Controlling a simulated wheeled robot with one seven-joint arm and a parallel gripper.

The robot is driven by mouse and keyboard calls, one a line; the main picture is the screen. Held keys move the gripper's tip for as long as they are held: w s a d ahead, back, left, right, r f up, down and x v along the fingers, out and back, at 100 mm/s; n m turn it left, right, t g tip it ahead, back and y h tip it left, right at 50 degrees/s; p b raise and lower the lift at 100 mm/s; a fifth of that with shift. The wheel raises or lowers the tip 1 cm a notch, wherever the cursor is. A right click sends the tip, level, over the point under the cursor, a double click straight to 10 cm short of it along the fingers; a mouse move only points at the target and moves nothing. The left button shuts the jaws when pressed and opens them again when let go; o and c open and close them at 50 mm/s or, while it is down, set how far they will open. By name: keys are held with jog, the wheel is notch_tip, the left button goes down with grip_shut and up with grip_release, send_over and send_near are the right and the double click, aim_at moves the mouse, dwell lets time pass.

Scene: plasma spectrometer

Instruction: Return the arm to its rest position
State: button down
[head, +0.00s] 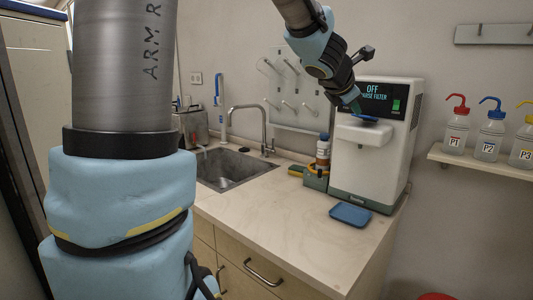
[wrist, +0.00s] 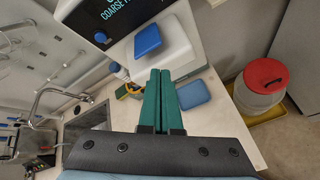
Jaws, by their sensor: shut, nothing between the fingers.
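My gripper (head: 356,104) is in front of the white spectrometer (head: 375,163), just above its small ledge. In the wrist view its two green fingers (wrist: 163,75) lie side by side, closed and empty. The spectrometer's screen (wrist: 118,12) reads "OFF" and a line about a coarse filter. A blue piece (wrist: 147,40) lies on the ledge; in the head view it is partly behind the fingers. My arm reaches in from the top of the head view, and a large link of mine covers its left side.
A blue tray (head: 351,215) lies on the counter (head: 290,235) before the spectrometer. A bottle in a holder (head: 317,178) stands to its left, beyond it a sink (head: 237,170) with a tap. Wash bottles (head: 488,138) line the right shelf. A red-lidded bin (wrist: 264,82) stands on the floor.

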jog(key=s+a+f+m+g+y, duration=0.2)
jog(key=s+a+f+m, duration=0.1)
jog(key=a+f+m, duration=0.45)
jog(key=s+a+f+m+g+y, duration=0.25)
jog(key=a+f+m, duration=0.25)
jog(key=a+f, duration=0.4)
jog(key=s+a+f+m+g+y, duration=0.1)
jog(key=s+a+f+m, duration=0.2)
jog(key=a, duration=0.4)
jog(key=s+a+f+m+g+y, duration=0.1)
jog(key=s+a+f+m+y, duration=0.1)
jog(key=s+a+m, duration=0.4)
jog(key=shift+s+a+f+g, duration=0.35)
jog(key=shift+s+a+f, duration=0.5)
jog(key=shift+s+a, duration=0.15)
